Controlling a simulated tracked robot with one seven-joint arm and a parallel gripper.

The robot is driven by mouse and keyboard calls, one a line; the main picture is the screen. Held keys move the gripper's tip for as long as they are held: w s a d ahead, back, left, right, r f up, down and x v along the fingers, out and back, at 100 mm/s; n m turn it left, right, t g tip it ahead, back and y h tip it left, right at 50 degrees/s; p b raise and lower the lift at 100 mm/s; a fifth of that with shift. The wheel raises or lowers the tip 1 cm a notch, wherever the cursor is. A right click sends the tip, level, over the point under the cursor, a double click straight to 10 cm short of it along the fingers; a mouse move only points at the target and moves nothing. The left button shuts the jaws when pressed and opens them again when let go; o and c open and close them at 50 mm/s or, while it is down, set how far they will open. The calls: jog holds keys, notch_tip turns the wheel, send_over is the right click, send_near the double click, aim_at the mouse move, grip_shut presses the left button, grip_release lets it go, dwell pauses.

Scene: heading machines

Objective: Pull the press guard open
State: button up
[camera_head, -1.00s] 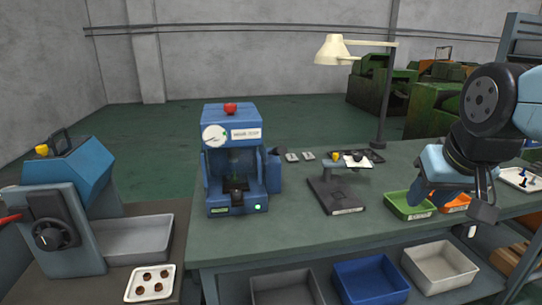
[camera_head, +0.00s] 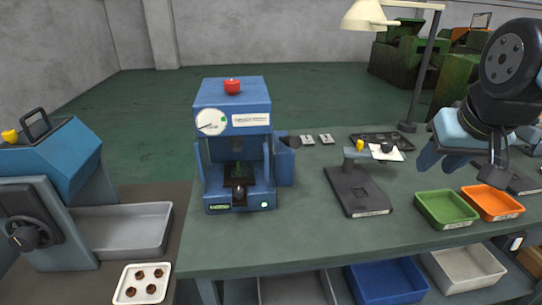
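The blue press (camera_head: 235,145) stands on the green bench left of centre, with a red button on top and a round dial on its front. Its front opening faces me, with a dark knob (camera_head: 239,190) low in the middle. I cannot make out the guard clearly or tell how far open it is. My gripper (camera_head: 494,176) hangs at the right edge, above the bench and far to the right of the press, touching nothing that I can see. Its fingers are small and partly hidden by my arm, so their opening is unclear.
A green tray (camera_head: 445,208) and an orange tray (camera_head: 492,202) lie below my arm. A dark stand (camera_head: 357,192) and a lamp (camera_head: 370,16) are between press and arm. Another blue machine (camera_head: 50,160) stands left. The bench front before the press is clear.

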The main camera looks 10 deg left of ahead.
jog(key=shift+a, duration=0.1)
jog(key=g, duration=0.1)
send_near(267, 157)
jog(key=x, duration=1.1)
jog(key=shift+w+a+f, duration=0.1)
jog(key=shift+f, duration=0.1)
jog(key=shift+c, duration=0.4)
grip_shut()
